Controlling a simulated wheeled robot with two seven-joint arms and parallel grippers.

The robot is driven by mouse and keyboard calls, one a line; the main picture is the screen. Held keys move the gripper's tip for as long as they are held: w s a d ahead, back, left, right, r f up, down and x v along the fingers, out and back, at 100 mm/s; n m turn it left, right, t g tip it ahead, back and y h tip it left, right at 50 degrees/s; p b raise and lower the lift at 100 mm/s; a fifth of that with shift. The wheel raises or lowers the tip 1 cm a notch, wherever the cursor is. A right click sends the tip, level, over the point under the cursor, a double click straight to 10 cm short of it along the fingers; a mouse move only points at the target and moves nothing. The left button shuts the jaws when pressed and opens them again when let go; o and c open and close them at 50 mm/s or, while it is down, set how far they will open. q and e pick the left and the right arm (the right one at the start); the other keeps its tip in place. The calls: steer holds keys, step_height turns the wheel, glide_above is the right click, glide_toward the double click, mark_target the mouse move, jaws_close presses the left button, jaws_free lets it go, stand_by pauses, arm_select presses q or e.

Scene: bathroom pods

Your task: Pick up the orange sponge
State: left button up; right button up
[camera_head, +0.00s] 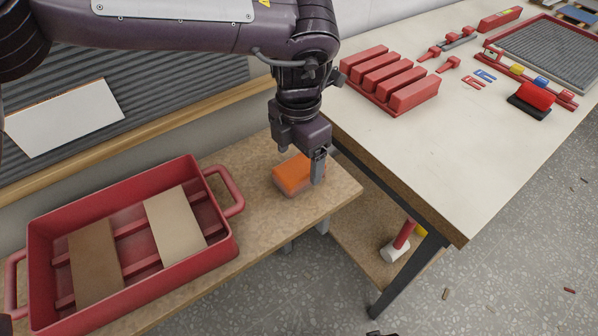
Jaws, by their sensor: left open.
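The orange sponge (291,173) lies on the brown bench top, right of the red tray and near the bench's right end. It has an orange upper part and a paler lower edge. My left gripper (316,172) points down at the sponge's right side, with a grey finger close beside it. The gripper is open. My right gripper is not in view.
A red tray (232,250) with handles holds two flat boards at left. A higher white table (440,150) at right carries red blocks (395,82) and tools; its near edge is close to my left gripper. A red-handled mallet (398,243) sits below.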

mark_target(299, 166)
arm_select(q)
step_height(299, 166, down, 4)
steer(key=shift+w+r, duration=0.1)
steer(key=shift+r, duration=0.05)
steer(key=c, duration=1.1)
steer(key=shift+o, duration=0.2)
steer(key=shift+r, duration=0.15)
